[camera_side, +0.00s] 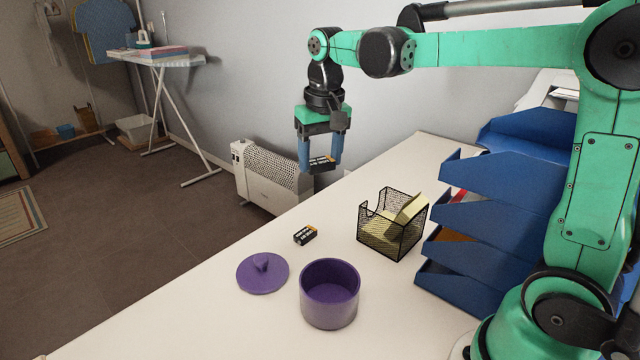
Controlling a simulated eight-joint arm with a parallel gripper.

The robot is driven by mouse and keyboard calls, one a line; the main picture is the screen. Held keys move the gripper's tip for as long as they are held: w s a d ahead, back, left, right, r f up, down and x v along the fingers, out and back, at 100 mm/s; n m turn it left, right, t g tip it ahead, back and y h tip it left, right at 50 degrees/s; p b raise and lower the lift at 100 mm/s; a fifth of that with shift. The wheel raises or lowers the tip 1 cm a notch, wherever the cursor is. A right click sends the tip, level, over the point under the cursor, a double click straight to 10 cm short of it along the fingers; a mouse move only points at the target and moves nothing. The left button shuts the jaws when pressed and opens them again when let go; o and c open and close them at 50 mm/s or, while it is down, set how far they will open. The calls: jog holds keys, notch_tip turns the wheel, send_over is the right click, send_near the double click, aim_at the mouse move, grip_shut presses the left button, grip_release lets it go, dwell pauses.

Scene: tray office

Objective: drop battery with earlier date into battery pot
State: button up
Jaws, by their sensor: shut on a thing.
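My gripper (320,163) is shut on a small black battery (321,164) with light markings, held between its blue fingers well above the far part of the desk. A second battery (305,235), black with light markings and an orange-yellow end, lies on the desk. The dates on both are too small to read. The purple round pot (329,310) stands open at the front of the desk and looks empty. Its purple lid (262,274) lies flat on the desk to the left of the pot, knob up. My gripper is behind and above the pot, not over it.
A black mesh holder (392,243) with yellow notes stands right of the loose battery. A blue stacked tray (470,225) stands at the right, near my arm. The white desk (190,325) is clear at the front left. A heater (268,180) stands on the floor beyond the desk edge.

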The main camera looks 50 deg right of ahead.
jog(key=s+a+f, duration=0.5)
jog(key=s+a, duration=0.2)
jog(key=s, duration=0.2)
jog(key=shift+s+d+f, duration=0.1)
jog(key=shift+s+f, duration=0.05)
jog(key=shift+f, duration=1.5)
jog(key=shift+s+d+f, duration=0.1)
jog(key=shift+f, duration=1.5)
jog(key=o, duration=1.3)
jog(key=shift+o, duration=0.2)
jog(key=shift+r, duration=0.1)
jog(key=shift+s+a+r, duration=0.1)
jog(key=shift+s+r, duration=0.05)
jog(key=shift+r, duration=1.2)
jog(key=shift+s+a+r, duration=0.1)
jog(key=shift+s+r, duration=0.05)
jog(key=shift+r, duration=1.2)
